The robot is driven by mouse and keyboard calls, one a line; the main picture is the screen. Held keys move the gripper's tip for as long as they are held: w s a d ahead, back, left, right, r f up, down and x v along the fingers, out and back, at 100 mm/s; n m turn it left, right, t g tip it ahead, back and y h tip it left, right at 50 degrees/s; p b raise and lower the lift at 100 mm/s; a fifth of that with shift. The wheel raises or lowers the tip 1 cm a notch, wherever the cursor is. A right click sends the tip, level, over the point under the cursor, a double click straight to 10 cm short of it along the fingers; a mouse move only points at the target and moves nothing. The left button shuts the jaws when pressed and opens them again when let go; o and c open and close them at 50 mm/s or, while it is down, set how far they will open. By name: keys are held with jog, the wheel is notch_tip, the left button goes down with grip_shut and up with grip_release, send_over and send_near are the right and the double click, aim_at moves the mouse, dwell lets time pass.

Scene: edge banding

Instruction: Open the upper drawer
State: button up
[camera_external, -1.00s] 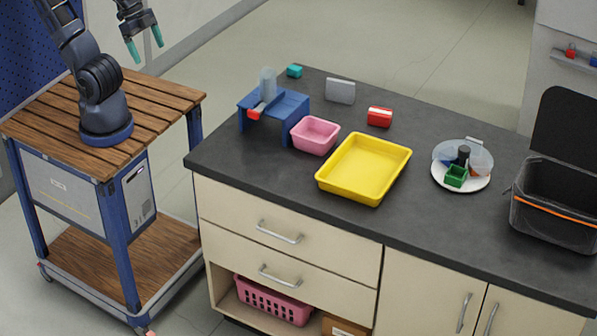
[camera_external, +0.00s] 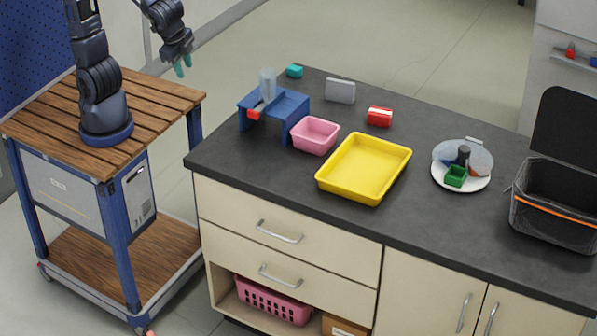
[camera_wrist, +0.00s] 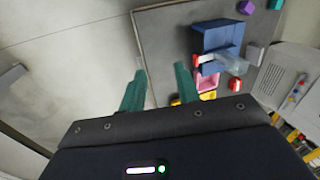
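The upper drawer (camera_external: 250,221) is a cream front with a silver bar handle (camera_external: 279,232), at the left of the counter below the dark top. It is shut. My gripper (camera_external: 182,67) is in the air at the upper left, above and behind the counter's left end, well away from the handle. In the wrist view, its two green fingers (camera_wrist: 158,92) stand apart with nothing between them. The drawer front and handle cannot be made out in the wrist view.
A lower drawer (camera_external: 320,284) is shut. Floor in front of the drawers is partly visible.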

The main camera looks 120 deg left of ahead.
aim_at(276, 234)
jog(key=w+d+f+g+y, duration=0.15)
jog(key=w+f+y, duration=0.35)
jog(key=w+f, duration=0.6)
jog(key=w+d+f+g+y, duration=0.15)
jog(key=w+f+y, duration=0.25)
jog(key=w+f, duration=0.65)
jog(key=w+d+f+m+t+y, duration=0.2)
jog(key=d+f+t, duration=0.15)
jog(key=f, duration=0.65)
jog(key=w+d+f+m+t+y, duration=0.2)
jog(key=f+t, duration=0.2)
jog(key=f, duration=0.6)
jog(key=w+d+f+m+t+y, duration=0.2)
jog(key=d+f+t, duration=0.1)
jog(key=f, duration=0.7)
jog(key=x, duration=1)
jog(key=shift+a+r, duration=0.2)
jog(key=shift+a, duration=0.1)
grip_shut()
